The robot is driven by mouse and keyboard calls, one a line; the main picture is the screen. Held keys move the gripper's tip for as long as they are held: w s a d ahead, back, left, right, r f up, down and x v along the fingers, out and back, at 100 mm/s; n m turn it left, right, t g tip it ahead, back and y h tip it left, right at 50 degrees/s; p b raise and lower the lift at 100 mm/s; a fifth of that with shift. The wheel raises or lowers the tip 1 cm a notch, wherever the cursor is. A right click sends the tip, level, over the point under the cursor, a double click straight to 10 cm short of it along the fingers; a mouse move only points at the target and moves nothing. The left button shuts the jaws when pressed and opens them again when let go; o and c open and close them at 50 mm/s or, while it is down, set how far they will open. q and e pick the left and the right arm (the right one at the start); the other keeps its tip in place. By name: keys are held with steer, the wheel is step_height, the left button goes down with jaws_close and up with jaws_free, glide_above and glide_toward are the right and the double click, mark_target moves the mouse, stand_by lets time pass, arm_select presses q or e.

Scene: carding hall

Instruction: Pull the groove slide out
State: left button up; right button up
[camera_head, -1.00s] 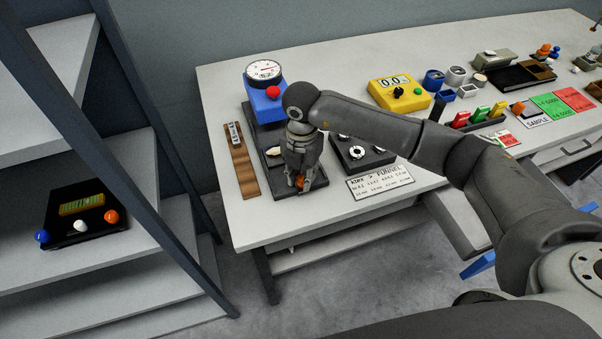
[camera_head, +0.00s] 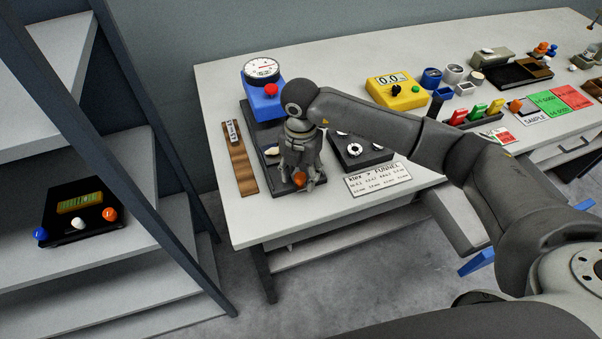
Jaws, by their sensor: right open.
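A blue instrument (camera_head: 265,103) with a round white dial and a red knob stands at the back left of the bench, on a dark base plate (camera_head: 308,189). My right gripper (camera_head: 303,182) points down over the front of this plate, with its fingers spread. An orange knob (camera_head: 299,182) shows at the fingertips, apparently the handle of the groove slide. The slide itself is hidden by the gripper, so I cannot tell how far out it stands. My left gripper is out of view.
A wooden strip (camera_head: 240,165) lies left of the plate. A dark block with round pieces (camera_head: 377,155) and a printed card (camera_head: 378,180) lie to the right. A yellow meter (camera_head: 398,92) stands farther back. Shelves (camera_head: 150,215) stand left of the bench.

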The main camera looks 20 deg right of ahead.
step_height(320, 180, up, 12)
steer(key=shift+f, duration=0.25)
stand_by(0.4)
